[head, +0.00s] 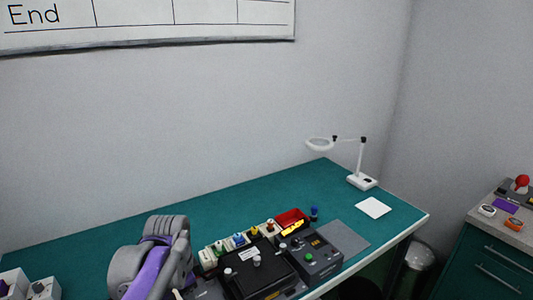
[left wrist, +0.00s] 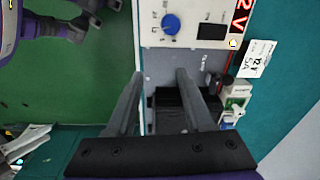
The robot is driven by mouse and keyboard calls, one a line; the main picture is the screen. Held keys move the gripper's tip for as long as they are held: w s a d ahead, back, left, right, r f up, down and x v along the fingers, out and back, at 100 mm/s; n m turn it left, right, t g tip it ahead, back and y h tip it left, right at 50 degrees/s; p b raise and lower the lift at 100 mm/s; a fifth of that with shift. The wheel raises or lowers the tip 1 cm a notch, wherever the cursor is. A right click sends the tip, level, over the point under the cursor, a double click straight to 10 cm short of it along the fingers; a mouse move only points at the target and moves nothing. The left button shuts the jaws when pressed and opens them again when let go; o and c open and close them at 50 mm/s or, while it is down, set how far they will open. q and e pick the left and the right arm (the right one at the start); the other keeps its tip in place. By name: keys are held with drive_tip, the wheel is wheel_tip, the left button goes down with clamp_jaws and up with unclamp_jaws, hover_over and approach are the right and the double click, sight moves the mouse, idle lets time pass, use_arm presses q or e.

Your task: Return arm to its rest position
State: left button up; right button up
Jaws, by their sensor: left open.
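My left arm (head: 153,262), grey and purple, comes up at the bottom left of the head view, over the front of the green bench. Its gripper is not distinguishable there. In the left wrist view my left gripper (left wrist: 160,74) is open, its two dark fingers apart with nothing held between them. The fingers point toward a light grey power supply (left wrist: 195,22) with a blue knob and red digits. Behind and between the fingers lies a black box (left wrist: 180,103), partly hidden. I do not see my right gripper.
The green bench (head: 130,223) holds a black fixture (head: 258,275), a dark control box (head: 318,258), a red bin (head: 291,217) and a magnifier lamp (head: 361,181). Several small coloured modules stand in a row. The bench's back strip is clear. A side cabinet (head: 499,262) stands at right.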

use_arm(q)
drive_tip(key=s+f+n+t, duration=0.2)
drive_tip(key=s+f+n, duration=0.2)
drive_tip(key=s, duration=0.3)
drive_tip(key=s+f+n+t, duration=0.3)
drive_tip(key=s+f+n, duration=0.2)
drive_tip(key=s+n, duration=0.1)
drive_tip(key=shift+s+d, duration=0.4)
drive_tip(key=shift+s, duration=0.35)
